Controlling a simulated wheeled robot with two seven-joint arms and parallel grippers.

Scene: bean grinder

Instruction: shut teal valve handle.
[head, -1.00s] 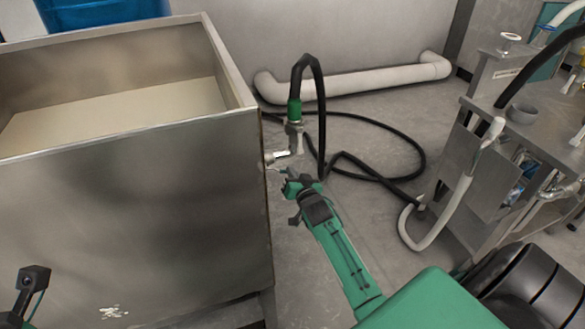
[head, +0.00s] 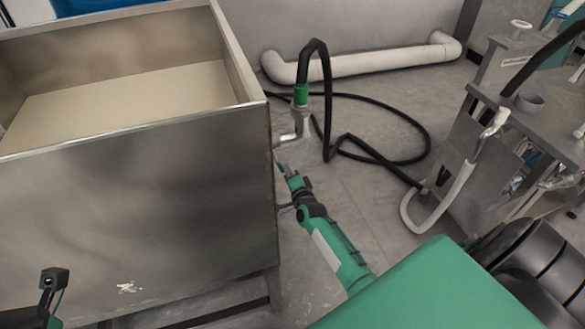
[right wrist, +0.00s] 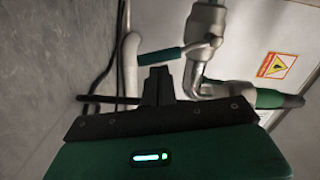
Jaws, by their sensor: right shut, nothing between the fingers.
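The teal valve handle (right wrist: 162,56) shows in the right wrist view as a short bar reaching left from the grey metal valve (right wrist: 204,42). In the head view the valve (head: 300,123) stands beside the tank's right side, below a green hose fitting; I cannot make out the handle there. My right gripper (head: 282,168) is by the tank's right edge, below the valve in the picture. In the right wrist view its dark fingers (right wrist: 157,82) are together and empty, just below the handle in the picture; contact is unclear. My left gripper's fingers are not visible.
A large metal tank (head: 130,210) fills the left. A black hose (head: 385,112) loops over the floor behind the valve. A white pipe (head: 375,64) runs along the wall, and a metal machine (head: 505,135) stands at right. Grey floor is open between.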

